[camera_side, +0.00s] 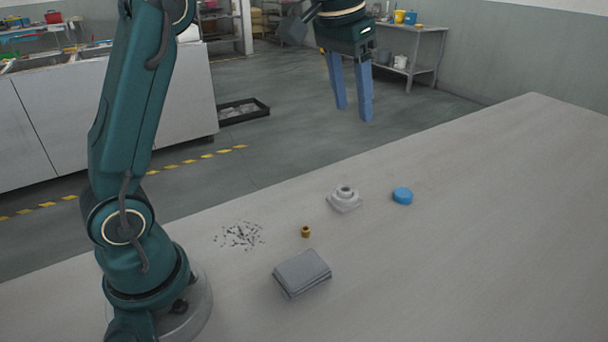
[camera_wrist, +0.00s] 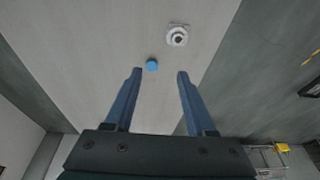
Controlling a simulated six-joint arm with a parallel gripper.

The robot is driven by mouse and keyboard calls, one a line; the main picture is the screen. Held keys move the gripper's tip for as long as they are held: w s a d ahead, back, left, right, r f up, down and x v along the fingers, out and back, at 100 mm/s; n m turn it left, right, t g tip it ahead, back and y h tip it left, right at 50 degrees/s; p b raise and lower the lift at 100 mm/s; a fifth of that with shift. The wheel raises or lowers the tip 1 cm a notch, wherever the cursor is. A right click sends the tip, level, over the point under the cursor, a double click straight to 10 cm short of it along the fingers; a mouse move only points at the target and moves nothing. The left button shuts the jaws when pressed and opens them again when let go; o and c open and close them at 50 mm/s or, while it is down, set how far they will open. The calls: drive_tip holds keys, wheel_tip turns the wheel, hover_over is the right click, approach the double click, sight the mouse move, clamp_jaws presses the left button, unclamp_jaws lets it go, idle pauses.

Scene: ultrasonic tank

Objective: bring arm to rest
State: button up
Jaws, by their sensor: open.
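My gripper (camera_side: 352,112) hangs high at the upper middle of the side view, its two blue fingers pointing down. The fingers are apart with nothing between them. In the wrist view my gripper (camera_wrist: 158,74) also shows its two fingers spread, with the grey table (camera_wrist: 100,30) beyond. My arm stands at the left of the side view, bent over with the gripper well above the table top (camera_side: 480,230). The gripper touches nothing.
On the table lie a blue round cap (camera_side: 402,196), a pale flanged part (camera_side: 345,199), a small brass piece (camera_side: 306,232), a stack of grey cloths (camera_side: 302,272) and dark scattered bits (camera_side: 240,236). The right of the table is clear. A black tray (camera_side: 243,111) lies on the floor.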

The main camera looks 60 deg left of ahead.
drive_tip(key=s+d+r+t, duration=0.1)
drive_tip(key=s+d+r, duration=0.1)
drive_tip(key=s, duration=0.5)
drive_tip(key=s+d+f+t, duration=0.1)
drive_tip(key=s+d+f, duration=0.1)
drive_tip(key=s+f, duration=0.8)
drive_tip(key=shift+s+m, duration=0.3)
drive_tip(key=shift+s, duration=0.45)
